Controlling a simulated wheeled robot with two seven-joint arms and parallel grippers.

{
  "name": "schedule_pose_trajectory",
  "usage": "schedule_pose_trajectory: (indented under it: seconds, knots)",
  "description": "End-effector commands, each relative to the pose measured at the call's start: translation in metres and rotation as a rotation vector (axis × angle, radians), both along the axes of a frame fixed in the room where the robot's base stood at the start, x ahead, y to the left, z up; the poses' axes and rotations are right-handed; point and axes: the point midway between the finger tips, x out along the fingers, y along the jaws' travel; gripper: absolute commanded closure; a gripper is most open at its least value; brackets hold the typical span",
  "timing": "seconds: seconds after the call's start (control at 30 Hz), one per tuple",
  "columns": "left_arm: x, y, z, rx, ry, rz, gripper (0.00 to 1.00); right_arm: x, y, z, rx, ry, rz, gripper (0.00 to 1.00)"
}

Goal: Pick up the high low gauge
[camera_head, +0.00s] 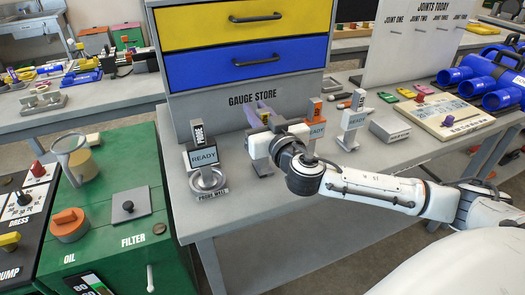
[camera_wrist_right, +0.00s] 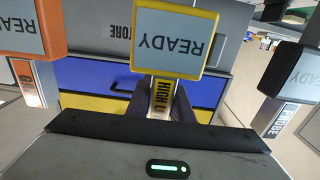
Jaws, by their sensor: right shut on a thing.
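The rest of the label is hidden. My right gripper (camera_wrist_right: 160,104) is shut on that post, one finger on each side. In the head view my right gripper (camera_head: 260,113) is in front of the gauge store and hides most of the gauge. I cannot tell if its foot is lifted. My left gripper is not in view.
A probe gauge (camera_head: 203,155) on a round base stands to the left. An orange gauge (camera_head: 315,120) and a grey gauge (camera_head: 354,117) stand close on the right. The gauge store drawers (camera_head: 245,65) rise behind. A grey block (camera_head: 390,130) lies farther right; the bench front is clear.

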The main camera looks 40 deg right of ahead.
Motion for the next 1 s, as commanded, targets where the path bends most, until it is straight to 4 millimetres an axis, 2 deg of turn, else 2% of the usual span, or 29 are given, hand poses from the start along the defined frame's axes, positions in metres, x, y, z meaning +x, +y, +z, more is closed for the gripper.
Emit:
schedule_pose_trajectory:
  seconds: [0.17,0.27,0.5,0.7,1.0]
  knots:
    - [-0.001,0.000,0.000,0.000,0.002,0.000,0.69,0.000,0.000,0.004,0.000,-0.003,0.000,1.00]
    - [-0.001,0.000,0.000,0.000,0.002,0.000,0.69,0.000,0.000,0.015,0.001,-0.006,0.000,1.00]
    - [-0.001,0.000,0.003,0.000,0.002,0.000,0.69,0.000,0.000,0.064,0.002,-0.010,0.000,1.00]
    - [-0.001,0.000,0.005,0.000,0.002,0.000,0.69,0.000,0.000,0.094,0.002,-0.007,0.000,1.00]
    - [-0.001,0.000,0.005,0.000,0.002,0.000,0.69,0.000,0.000,0.102,0.000,-0.003,0.001,1.00]
